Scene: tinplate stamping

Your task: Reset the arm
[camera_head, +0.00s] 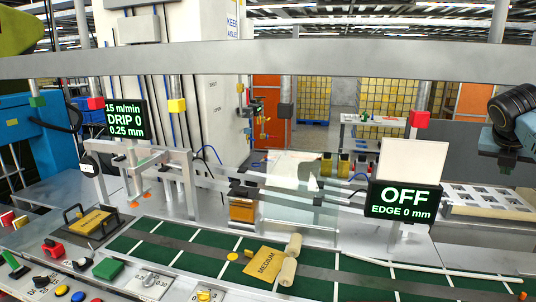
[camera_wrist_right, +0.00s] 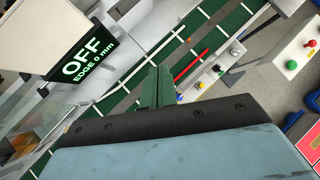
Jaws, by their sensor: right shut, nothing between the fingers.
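My right gripper shows at the right edge of the head view (camera_head: 506,162), below a dark round wrist joint and above the bench. In the right wrist view its green fingers (camera_wrist_right: 157,88) are together, with nothing between them. The fingers point out over the green conveyor (camera_wrist_right: 195,48) and touch nothing that I can see. My left gripper is not in view.
A display reading OFF, EDGE 0 mm (camera_head: 405,198) stands left of my right gripper. A yellow MEDIUM block (camera_head: 264,263) and tan rollers (camera_head: 288,270) lie on the green conveyor (camera_head: 205,262). A grey beam (camera_head: 270,59) crosses overhead. Control knobs line the front left.

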